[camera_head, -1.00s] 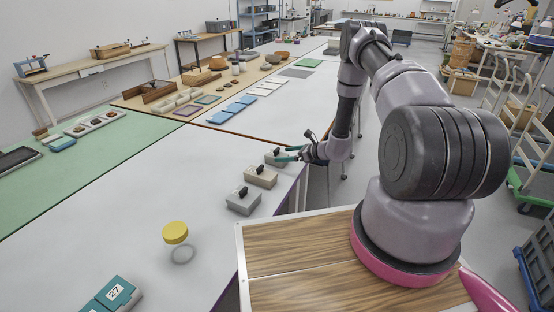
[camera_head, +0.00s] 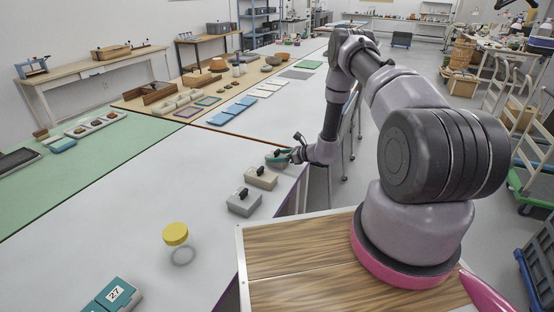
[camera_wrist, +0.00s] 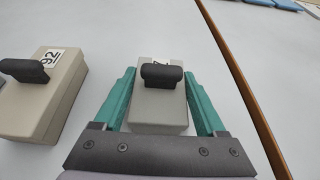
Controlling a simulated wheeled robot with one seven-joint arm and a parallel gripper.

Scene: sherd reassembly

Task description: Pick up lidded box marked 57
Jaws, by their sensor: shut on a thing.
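A grey-beige lidded box (camera_wrist: 158,108) with a black handle on top stands between my gripper's green fingers (camera_wrist: 160,98) in the wrist view. The fingers are shut on its two sides. Its label is mostly hidden behind the handle, so I cannot read the number. In the head view my gripper (camera_head: 279,156) is at this box (camera_head: 270,162), the farthest in a row of three along the table's right edge; fingers and arm partly cover it. It seems to rest on the table.
A box marked 92 (camera_wrist: 45,95) stands left of it in the wrist view. The head view shows the middle box (camera_head: 262,179) and nearest box (camera_head: 243,204). A yellow-lidded jar (camera_head: 175,234) and a teal box marked 27 (camera_head: 113,296) stand nearer. The white table (camera_head: 110,220) is otherwise largely clear.

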